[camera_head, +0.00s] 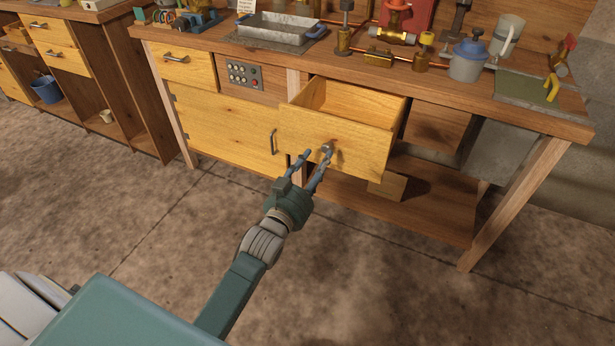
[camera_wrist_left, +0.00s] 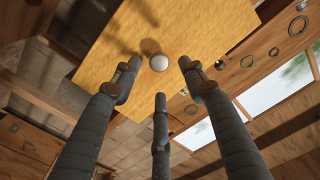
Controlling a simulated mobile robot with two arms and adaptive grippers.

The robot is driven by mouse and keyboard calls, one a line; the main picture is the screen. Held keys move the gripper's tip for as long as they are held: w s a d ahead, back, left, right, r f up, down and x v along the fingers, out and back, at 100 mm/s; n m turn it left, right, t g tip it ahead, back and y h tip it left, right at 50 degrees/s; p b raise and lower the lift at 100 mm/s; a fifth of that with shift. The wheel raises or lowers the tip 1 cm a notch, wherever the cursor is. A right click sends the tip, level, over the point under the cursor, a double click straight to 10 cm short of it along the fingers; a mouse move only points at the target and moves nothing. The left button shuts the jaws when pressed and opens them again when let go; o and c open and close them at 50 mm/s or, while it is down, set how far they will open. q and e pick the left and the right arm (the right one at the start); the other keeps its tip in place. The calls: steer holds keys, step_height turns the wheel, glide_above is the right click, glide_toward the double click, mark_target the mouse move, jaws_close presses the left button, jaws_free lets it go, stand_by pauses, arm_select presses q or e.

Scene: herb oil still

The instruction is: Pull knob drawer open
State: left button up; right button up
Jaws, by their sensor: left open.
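The knob drawer (camera_head: 338,142) is a light wooden drawer under the workbench. It stands pulled out, with its empty-looking inside partly visible from above. Its round grey knob (camera_head: 326,149) sits on the front face. In the left wrist view the drawer front (camera_wrist_left: 200,32) fills the upper middle, and the pale knob (camera_wrist_left: 159,62) lies between my fingertips. My left gripper (camera_head: 312,160) is open in front of the drawer, with its fingers around the knob; I cannot tell whether they touch it. It also shows in the left wrist view (camera_wrist_left: 160,75). My right gripper is not in view.
The workbench top (camera_head: 285,57) carries a metal tray (camera_head: 280,30), brass fittings and a grey-blue pot (camera_head: 468,60). A cupboard door (camera_head: 225,130) with a handle is left of the drawer. A lower shelf (camera_head: 420,205) lies beneath. The floor in front is clear.

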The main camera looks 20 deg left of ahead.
arm_select(q)
steer(key=s, duration=0.7)
steer(key=shift+s, duration=0.3)
steer(key=shift+a, duration=0.1)
steer(key=s+d+f+g, duration=0.1)
steer(key=s+f+g, duration=0.1)
steer(key=f, duration=0.5)
steer(key=s+f+g, duration=0.2)
steer(key=f+g, duration=0.1)
steer(key=f, duration=0.5)
steer(key=s+d+f+n+g, duration=0.15)
steer(key=s+f+g, duration=0.95)
steer(key=s+f, duration=1.4)
steer(key=s+a+r+g+p, duration=0.1)
steer(key=s+a+r+p, duration=0.2)
steer(key=s+r+p, duration=2.25)
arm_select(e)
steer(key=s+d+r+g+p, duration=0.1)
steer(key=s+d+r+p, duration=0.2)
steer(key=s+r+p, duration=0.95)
arm_select(q)
steer(key=w+f+b, duration=0.7)
steer(key=f+b, duration=0.3)
steer(key=f, duration=0.3)
steer(key=shift+w+d+f+y, duration=0.15)
steer(key=shift+f+y, duration=0.15)
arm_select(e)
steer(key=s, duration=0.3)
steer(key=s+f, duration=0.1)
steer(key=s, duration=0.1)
